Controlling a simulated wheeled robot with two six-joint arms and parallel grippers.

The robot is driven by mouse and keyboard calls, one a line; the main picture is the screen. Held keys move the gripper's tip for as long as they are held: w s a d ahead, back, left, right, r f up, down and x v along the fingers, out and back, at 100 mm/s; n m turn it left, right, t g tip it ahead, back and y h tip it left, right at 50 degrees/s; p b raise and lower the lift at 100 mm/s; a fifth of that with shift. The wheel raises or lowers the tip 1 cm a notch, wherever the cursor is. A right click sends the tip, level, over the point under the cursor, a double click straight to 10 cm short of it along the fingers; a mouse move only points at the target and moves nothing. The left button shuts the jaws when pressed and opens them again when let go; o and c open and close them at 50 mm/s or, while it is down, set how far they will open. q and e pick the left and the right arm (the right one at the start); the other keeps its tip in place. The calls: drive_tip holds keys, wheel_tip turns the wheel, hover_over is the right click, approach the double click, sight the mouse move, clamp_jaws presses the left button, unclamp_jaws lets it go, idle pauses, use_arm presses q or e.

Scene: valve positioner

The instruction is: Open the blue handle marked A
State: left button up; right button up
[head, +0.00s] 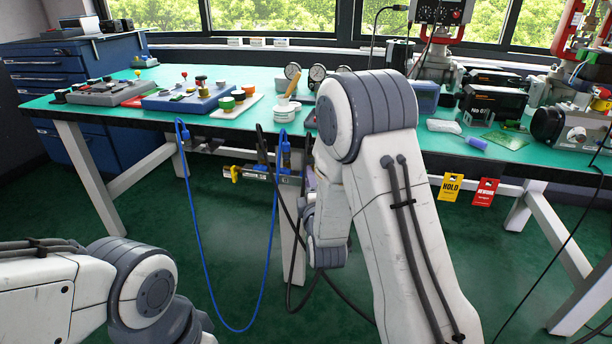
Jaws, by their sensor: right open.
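I cannot make out a blue handle with a letter A on it. Under the bench's front edge, a small metal assembly (258,176) carries a yellow part (235,174). A blue fitting (284,146) with a blue line stands just above it, and a second blue fitting (183,132) is further left. My right arm reaches in from the lower right and covers the area right of this assembly. My right gripper (308,160) is open near the bench's front edge, mostly hidden behind my own arm. Of my left arm only links show at the lower left; its gripper is not visible.
The green bench (450,142) holds control boxes (190,97), gauges (317,73) and black boxes (492,103). A blue hose (205,260) hangs in a loop before it. Yellow (451,187) and red (485,192) tags hang from the edge. The floor below is mostly clear.

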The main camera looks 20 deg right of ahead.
drive_tip(key=shift+w, duration=0.2)
clamp_jaws()
drive_tip(key=shift+w+a+f+m+t+h+b, duration=0.2)
drive_tip(key=shift+m+h+b, duration=1.2)
drive_tip(key=shift+m+b, duration=2.1)
drive_tip(key=shift+s+a+f+m+t+h+b, duration=0.2)
drive_tip(key=shift+m+h+b, duration=1.2)
drive_tip(key=shift+m+b, duration=2.1)
drive_tip(key=shift+w+d+f+m+t+h+b, duration=0.1)
drive_tip(key=shift+w+f+m+t+h+b, duration=0.15)
drive_tip(key=shift+m+h+b, duration=2.2)
drive_tip(key=m+y+b, duration=0.1)
drive_tip(key=m, duration=0.3)
drive_tip(key=shift+y, duration=0.35)
